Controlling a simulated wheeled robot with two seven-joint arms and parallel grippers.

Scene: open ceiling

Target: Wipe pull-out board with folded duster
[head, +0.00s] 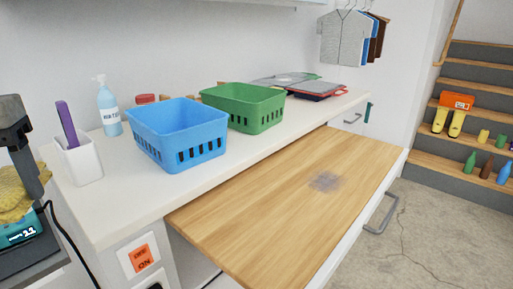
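The wooden pull-out board (270,215) extends from under the white counter. A grey smudged patch (325,181) lies on it, right of its middle. A yellow, textured, soft-looking thing (10,195), possibly the folded duster, is cut off by the left edge. A dark grey part that looks like my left gripper (22,160) points down there, with one finger in front of or against the yellow thing. The other finger is not visible, so I cannot tell whether it grips. My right gripper is not in view.
A teal device with a display (20,231) sits at left, near a black cable. The board is otherwise bare.

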